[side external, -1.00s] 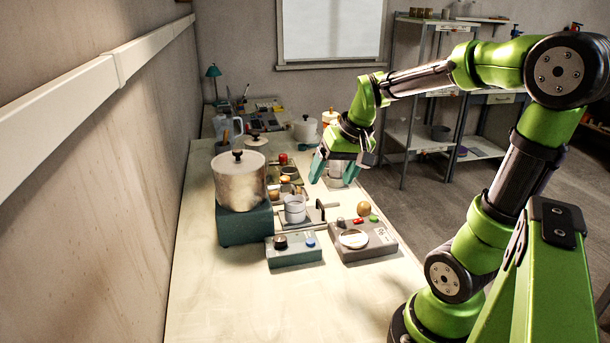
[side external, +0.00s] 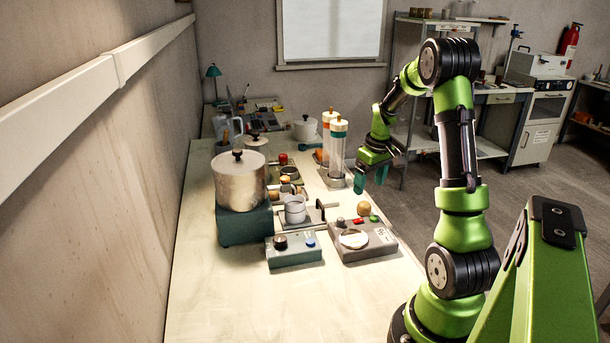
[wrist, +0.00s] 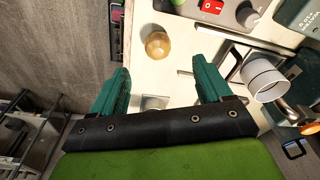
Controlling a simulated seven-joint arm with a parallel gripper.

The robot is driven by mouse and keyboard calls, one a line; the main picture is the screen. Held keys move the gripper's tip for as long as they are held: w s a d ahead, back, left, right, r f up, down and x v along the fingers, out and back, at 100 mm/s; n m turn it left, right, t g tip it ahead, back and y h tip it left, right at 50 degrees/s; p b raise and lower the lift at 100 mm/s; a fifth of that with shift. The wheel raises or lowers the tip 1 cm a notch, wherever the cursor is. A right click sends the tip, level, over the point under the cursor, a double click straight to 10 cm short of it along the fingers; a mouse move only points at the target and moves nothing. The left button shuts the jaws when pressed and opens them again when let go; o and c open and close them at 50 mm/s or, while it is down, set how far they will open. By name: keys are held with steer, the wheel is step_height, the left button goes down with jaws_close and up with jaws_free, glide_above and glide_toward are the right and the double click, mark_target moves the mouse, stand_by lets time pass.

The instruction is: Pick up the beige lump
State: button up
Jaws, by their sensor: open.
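The beige lump (side external: 363,208) is a small round tan piece on the table, just behind the grey scale near the table's right edge. In the wrist view the lump (wrist: 159,45) lies ahead of my fingertips, roughly centred between them. My gripper (side external: 371,180) is in the air near the right edge of the table, behind the lump and apart from it. Its two teal fingers (wrist: 161,80) are spread wide with nothing between them.
The grey scale (side external: 362,241) with a red button sits in front of the lump. A white cup (side external: 295,210) stands to its left. A large metal pot (side external: 239,182) is farther left. Clear cylinders (side external: 337,155) stand behind. The table front is clear.

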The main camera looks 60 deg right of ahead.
mark_target(365, 203)
steer(key=f, duration=0.6)
steer(key=w+d+f, duration=0.1)
steer(key=f, duration=0.2)
steer(key=shift+c, duration=0.2)
